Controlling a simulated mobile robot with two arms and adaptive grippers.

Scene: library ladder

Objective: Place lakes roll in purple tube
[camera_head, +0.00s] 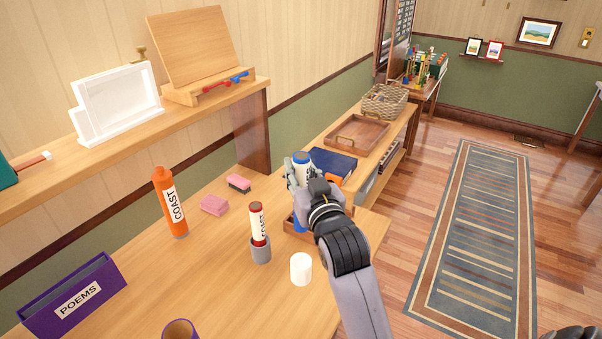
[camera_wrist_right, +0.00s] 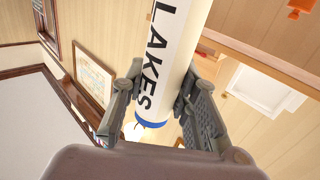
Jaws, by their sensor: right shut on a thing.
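The lakes roll (camera_head: 302,161) is a white cylinder with blue ends, and its lettering "LAKES" shows in the right wrist view (camera_wrist_right: 180,40). My right gripper (camera_head: 303,184) is shut on it and holds it roughly upright over the far right part of the table. The gripper fingers hide its middle in the head view. The purple tube (camera_head: 180,329) is at the bottom edge of the head view, cut off by the frame, with its round open rim showing. The right gripper is well apart from it, up and to the right. My left gripper is not in view.
On the table (camera_head: 215,285) stand an orange COAST roll (camera_head: 168,200), a red-capped roll in a grey tube (camera_head: 261,249), a white cylinder (camera_head: 301,269), pink blocks (camera_head: 214,205) and a purple POEMS box (camera_head: 75,295). A wooden tray (camera_head: 356,134) lies on the surface beyond.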

